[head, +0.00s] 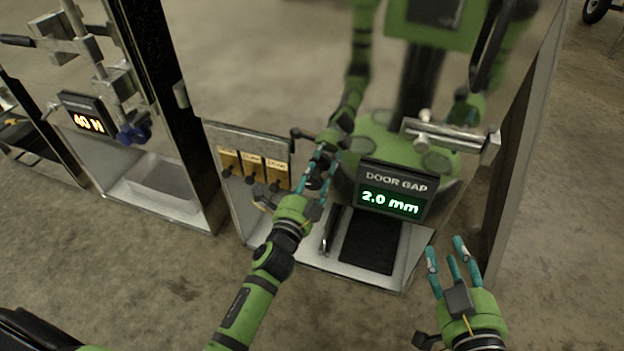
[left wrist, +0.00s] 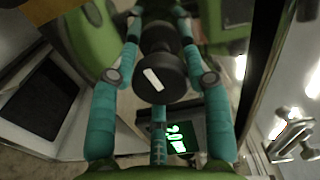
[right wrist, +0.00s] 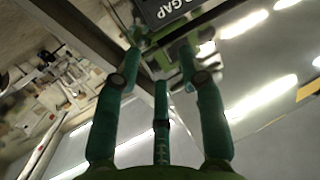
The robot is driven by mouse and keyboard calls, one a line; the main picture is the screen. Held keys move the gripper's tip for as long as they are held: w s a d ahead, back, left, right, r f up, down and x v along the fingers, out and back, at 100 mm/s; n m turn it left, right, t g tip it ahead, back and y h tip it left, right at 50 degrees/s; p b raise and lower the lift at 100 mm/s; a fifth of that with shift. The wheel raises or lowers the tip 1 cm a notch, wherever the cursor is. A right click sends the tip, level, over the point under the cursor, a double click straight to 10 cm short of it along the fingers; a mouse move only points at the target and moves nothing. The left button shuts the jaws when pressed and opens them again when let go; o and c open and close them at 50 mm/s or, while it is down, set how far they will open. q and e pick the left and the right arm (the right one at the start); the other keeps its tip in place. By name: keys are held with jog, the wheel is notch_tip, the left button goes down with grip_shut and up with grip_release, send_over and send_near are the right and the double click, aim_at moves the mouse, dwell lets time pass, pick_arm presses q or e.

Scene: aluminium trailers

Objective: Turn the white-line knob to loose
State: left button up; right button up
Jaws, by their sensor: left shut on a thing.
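The black knob with a white line (left wrist: 160,80) is between the teal fingers of my left gripper (head: 324,166) in the left wrist view. The white line is tilted slightly off upright in that view. The left gripper is shut on the knob at the front of the mirror-like trailer panel. In the head view the fingers cover most of the knob. My right gripper (head: 447,250) is open and empty, low at the right, apart from the panel.
Several yellow tagged pieces (head: 253,167) sit left of the knob. A metal handle bar (head: 450,138) juts out above the display. Another unit at the left has an orange-lit display (head: 84,116) and a blue knob (head: 133,134). The floor in front is clear.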

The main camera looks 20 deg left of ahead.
pick_arm(q)
jog(key=shift+w+a+r+n, duration=0.1)
jog(key=shift+a+n, duration=0.1)
jog(key=shift+n, duration=0.3)
jog(key=shift+a+r+n, duration=0.1)
jog(key=shift+a+n, duration=0.05)
jog(key=shift+n, duration=0.35)
pick_arm(e)
jog(key=shift+s+d+f+g+h, duration=0.15)
jog(key=shift+f+g, duration=0.15)
jog(key=shift+f, duration=0.15)
jog(key=shift+s+d+f+g+h, duration=0.1)
jog(key=shift+d+f+g, duration=0.15)
jog(key=shift+f, duration=0.2)
jog(key=shift+s+d+f+g+h, duration=0.1)
jog(key=shift+f+g, duration=0.25)
jog(key=shift+f, duration=0.1)
pick_arm(q)
jog(key=o, duration=1.1)
jog(key=shift+f, duration=0.1)
jog(key=shift+o, duration=0.2)
pick_arm(e)
jog(key=shift+a, duration=0.1)
pick_arm(q)
jog(key=shift+f, duration=0.1)
jog(key=shift+s+d, duration=0.1)
jog(key=shift+s, duration=0.1)
